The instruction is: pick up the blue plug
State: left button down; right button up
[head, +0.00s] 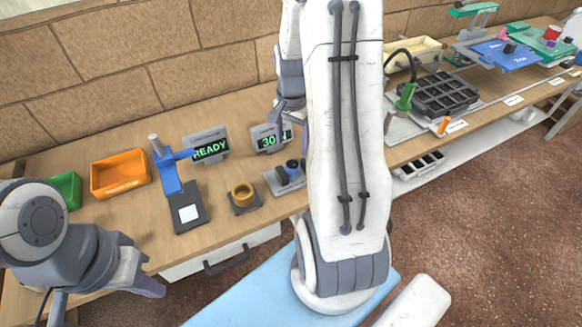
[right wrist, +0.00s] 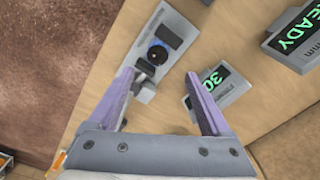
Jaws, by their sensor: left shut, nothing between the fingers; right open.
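The blue plug (head: 292,163) is small and stands in a grey holder (head: 271,184) near the table's front edge, beside dark blocks. In the right wrist view it shows as a blue ring with a dark centre (right wrist: 157,53), just beyond the fingertips. My right gripper (right wrist: 158,74) is open and empty, its purple fingers pointing down over the holder. In the head view my right arm hides part of this gripper and the holder's right side. My left gripper (head: 152,290) is shut and empty, in front of the table at lower left.
A grey display reading 30 (head: 270,138) stands close behind the holder; a READY display (head: 206,146) is left of it. A brass ring on a dark base (head: 243,197), a blue press (head: 170,180) and an orange bin (head: 120,175) are further left. A black tray (head: 440,95) lies right.

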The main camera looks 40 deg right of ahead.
aim_at(293, 163)
notch_tip(293, 163, down, 5)
jog(key=shift+r, duration=0.2)
jog(key=shift+s+d+f+p, duration=0.15)
jog(key=shift+f+p, duration=0.25)
jog(key=shift+f, duration=2.25)
grip_shut()
